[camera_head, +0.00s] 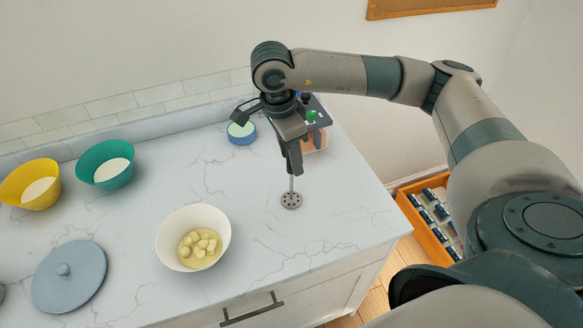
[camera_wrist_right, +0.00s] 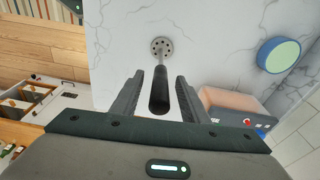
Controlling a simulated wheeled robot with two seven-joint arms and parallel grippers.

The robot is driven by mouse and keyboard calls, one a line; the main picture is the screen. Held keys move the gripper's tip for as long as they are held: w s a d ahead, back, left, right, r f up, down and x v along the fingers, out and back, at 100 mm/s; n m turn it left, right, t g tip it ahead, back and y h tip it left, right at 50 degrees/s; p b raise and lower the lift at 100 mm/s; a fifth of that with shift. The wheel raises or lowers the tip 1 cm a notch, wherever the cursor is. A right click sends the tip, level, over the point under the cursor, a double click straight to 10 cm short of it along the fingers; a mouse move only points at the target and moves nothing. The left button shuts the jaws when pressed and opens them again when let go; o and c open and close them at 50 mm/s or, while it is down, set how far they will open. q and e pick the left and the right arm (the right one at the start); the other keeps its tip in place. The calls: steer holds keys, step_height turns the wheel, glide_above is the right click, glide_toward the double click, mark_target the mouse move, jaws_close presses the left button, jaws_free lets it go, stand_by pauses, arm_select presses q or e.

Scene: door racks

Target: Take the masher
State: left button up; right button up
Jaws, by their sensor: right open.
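The masher stands upright on the marble counter, with its round perforated metal foot (camera_head: 291,200) down and its thin shaft rising into my right gripper (camera_head: 291,158). In the right wrist view the masher's dark handle (camera_wrist_right: 159,96) lies between the two open fingers of my right gripper (camera_wrist_right: 159,90), with a visible gap on each side. The perforated foot also shows beyond the fingertips there. In the head view my right gripper hides most of the handle. My left gripper is not in view.
A white bowl (camera_head: 166,240) with pale round pieces stands left of the masher. A yellow bowl (camera_head: 14,190), a teal bowl (camera_head: 92,165) and a grey-blue lid (camera_head: 85,275) are farther left. A blue round container (camera_head: 242,138) and a machine (camera_wrist_right: 235,105) stand behind my right gripper.

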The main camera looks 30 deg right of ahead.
steer(key=shift+d+f, duration=0.1)
steer(key=shift+f, duration=0.45)
jaws_close()
steer(key=shift+r, duration=0.1)
